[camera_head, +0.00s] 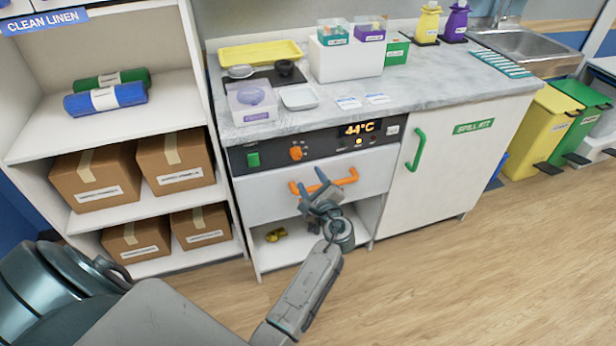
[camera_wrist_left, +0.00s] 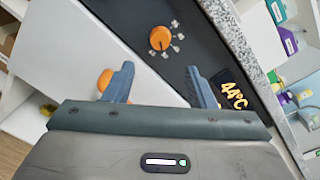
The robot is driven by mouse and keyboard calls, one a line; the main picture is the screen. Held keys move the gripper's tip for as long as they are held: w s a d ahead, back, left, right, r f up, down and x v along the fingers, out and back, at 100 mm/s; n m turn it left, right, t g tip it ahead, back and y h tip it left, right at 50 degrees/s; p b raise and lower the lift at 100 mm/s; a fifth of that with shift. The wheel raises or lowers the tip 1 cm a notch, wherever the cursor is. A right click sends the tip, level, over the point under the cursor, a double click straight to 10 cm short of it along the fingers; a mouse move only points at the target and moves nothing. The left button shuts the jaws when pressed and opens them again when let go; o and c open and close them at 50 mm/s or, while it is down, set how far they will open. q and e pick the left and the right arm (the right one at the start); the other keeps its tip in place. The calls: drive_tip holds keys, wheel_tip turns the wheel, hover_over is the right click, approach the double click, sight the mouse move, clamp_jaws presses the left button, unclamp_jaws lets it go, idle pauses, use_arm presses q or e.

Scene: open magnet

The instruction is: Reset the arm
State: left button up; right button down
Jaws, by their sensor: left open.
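My left gripper (camera_head: 308,181) is in front of the white drawer with the orange handle (camera_head: 344,181). Its two fingers are spread apart with nothing between them. In the left wrist view the open fingers (camera_wrist_left: 160,68) point at the drawer front and black control panel. Part of the orange handle (camera_wrist_left: 104,80) shows beside the left-hand finger; whether they touch I cannot tell. The orange knob (camera_wrist_left: 160,38) is beyond the fingertips. The drawer (camera_head: 262,204) looks shut. My right gripper is not seen.
The control panel (camera_head: 325,145) reads 44°C. A marble counter (camera_head: 420,95) above holds trays, boxes and bottles. A cabinet with a green handle (camera_head: 416,149) is to the right. Shelves with cardboard boxes (camera_head: 95,180) are at left. Wood floor (camera_head: 430,280) is clear at right.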

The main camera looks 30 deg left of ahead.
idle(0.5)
